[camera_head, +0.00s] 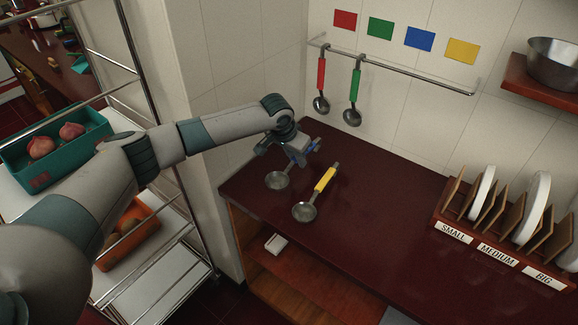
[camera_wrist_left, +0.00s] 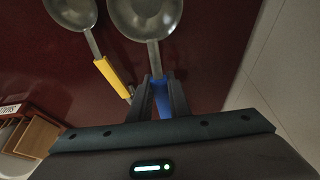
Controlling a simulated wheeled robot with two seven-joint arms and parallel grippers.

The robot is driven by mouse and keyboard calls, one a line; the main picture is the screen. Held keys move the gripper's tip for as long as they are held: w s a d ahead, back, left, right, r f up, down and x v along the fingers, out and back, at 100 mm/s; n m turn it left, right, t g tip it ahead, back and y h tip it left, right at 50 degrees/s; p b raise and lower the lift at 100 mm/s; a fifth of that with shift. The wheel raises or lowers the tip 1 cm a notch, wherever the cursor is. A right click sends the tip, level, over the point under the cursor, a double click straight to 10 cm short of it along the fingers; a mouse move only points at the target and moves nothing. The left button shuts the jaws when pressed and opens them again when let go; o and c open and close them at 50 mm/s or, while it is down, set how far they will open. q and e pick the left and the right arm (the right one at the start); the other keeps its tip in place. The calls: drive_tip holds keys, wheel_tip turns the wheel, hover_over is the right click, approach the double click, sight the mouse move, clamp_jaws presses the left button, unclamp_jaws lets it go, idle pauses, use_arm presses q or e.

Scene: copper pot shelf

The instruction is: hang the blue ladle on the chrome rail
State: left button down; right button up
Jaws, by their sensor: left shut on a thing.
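The blue ladle has a grey metal bowl (camera_head: 277,180) and a blue handle, which also shows in the left wrist view (camera_wrist_left: 161,100). My left gripper (camera_head: 301,155) is shut on the blue handle at the counter's back left; I cannot tell whether the ladle touches the counter. The chrome rail (camera_head: 420,79) runs along the tiled wall, up and to the right of the gripper. A red ladle (camera_head: 321,76) and a green ladle (camera_head: 355,85) hang at its left part. My right gripper is not in view.
A yellow ladle (camera_head: 325,180) lies beside the blue one. Red, green, blue (camera_head: 419,39) and yellow squares mark the wall above the rail. A plate rack (camera_head: 478,232) stands at right; a wooden shelf (camera_head: 529,82) holds a metal bowl (camera_head: 553,62). The middle counter (camera_head: 380,200) is clear.

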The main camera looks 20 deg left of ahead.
use_arm(q)
drive_tip(key=s+d+r+b, duration=0.2)
drive_tip(key=d+r, duration=0.3)
drive_tip(key=d, duration=0.3)
drive_tip(key=shift+s+b, duration=0.3)
drive_tip(key=shift+s, duration=0.2)
idle(0.5)
